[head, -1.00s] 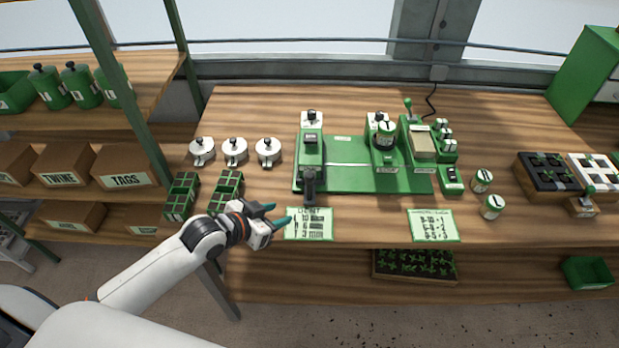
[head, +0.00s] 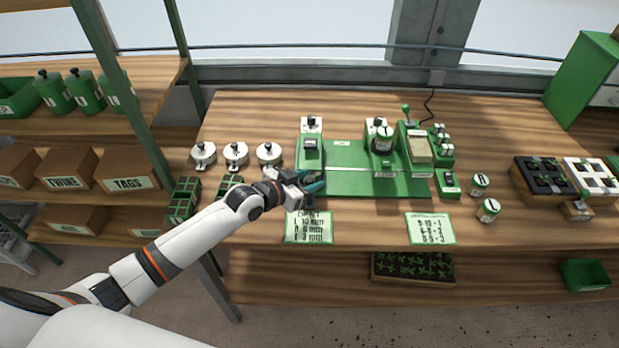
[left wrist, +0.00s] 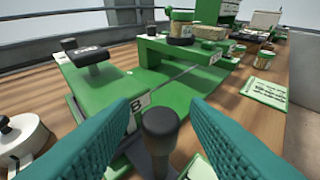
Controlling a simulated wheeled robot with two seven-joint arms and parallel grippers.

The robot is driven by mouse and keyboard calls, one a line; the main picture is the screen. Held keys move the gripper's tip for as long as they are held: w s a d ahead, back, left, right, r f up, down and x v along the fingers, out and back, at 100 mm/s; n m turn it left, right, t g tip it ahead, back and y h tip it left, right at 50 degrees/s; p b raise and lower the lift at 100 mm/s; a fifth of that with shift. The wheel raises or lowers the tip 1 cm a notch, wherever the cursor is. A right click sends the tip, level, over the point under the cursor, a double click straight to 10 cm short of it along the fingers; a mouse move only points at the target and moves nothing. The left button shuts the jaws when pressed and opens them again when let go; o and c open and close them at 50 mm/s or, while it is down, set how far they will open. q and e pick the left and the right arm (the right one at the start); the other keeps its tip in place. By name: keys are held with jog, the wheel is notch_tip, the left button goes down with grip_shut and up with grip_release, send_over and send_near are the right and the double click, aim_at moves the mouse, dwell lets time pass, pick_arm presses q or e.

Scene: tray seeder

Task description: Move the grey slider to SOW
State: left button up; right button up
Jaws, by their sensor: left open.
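The green tray seeder (head: 345,183) stands mid-bench. In the left wrist view, a dark grey upright knob (left wrist: 160,128) on a grey stem stands at its near left corner. I cannot tell for certain that this is the grey slider, and no SOW mark is readable. My left gripper (head: 318,183) is open, its teal fingers on either side of the knob with gaps showing in the left wrist view. In the head view the gripper mostly hides the knob. A dark block (left wrist: 92,60) sits on the seeder's left part. My right gripper is not in view.
Labelled jars (head: 488,210) stand at the right.

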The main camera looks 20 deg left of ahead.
pick_arm(q)
jog(key=shift+w+d+f, duration=0.15)
jog(key=shift+w+d, duration=0.05)
jog(key=shift+w, duration=0.15)
grip_shut()
jog(key=w+d, duration=0.2)
jog(key=d, duration=0.7)
jog(key=w+d+b, duration=0.1)
jog(key=w+d, duration=0.2)
jog(key=d, duration=0.7)
jog(key=shift+w+d, duration=0.15)
jog(key=shift+w, duration=0.05)
